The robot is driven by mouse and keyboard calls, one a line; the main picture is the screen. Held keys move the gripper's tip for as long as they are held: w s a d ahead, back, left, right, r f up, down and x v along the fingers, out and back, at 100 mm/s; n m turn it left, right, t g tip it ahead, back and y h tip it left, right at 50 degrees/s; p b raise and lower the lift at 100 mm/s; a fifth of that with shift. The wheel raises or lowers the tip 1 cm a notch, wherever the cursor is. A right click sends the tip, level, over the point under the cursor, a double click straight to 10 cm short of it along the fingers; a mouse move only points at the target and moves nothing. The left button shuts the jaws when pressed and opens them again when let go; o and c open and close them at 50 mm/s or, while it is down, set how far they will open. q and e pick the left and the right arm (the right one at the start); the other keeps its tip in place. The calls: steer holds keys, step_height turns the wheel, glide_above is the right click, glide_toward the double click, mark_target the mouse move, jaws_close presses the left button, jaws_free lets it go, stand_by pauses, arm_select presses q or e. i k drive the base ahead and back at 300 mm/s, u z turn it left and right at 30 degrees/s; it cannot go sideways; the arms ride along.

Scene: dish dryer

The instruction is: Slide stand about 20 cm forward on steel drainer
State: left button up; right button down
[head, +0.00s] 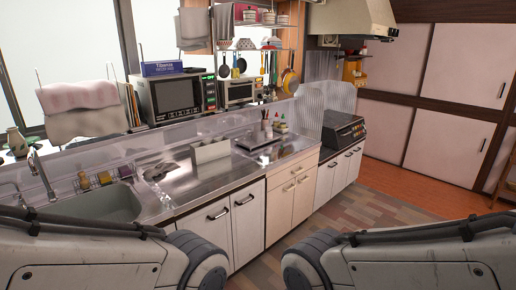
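The stand looks to be the small pale, upright piece (209,152) on the steel drainer (210,179), near the middle of the head view. It stands toward the back of the shiny steel surface, right of the sink. Its fine detail is too small to tell. Bare steel lies in front of it. My two arms come in low from the left and right, in front of the cabinets. Only their links and rounded joints show. Neither gripper is in view, and no gripper touches the stand.
The sink (95,209) is left of the drainer, with a faucet (43,174) behind it. Dark utensils (159,172) lie left of the stand. A dark tray (258,141) and several bottles are to the right. A microwave (173,97) sits on the ledge behind. A stove (343,129) stands farther right.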

mark_target(207, 150)
steer(key=z, duration=0.55)
steer(key=i, duration=2.25)
steer(key=u, duration=0.7)
steer(key=i, duration=0.9)
steer(key=u, duration=1.1)
steer(key=i, duration=0.3)
steer(key=u, duration=0.15)
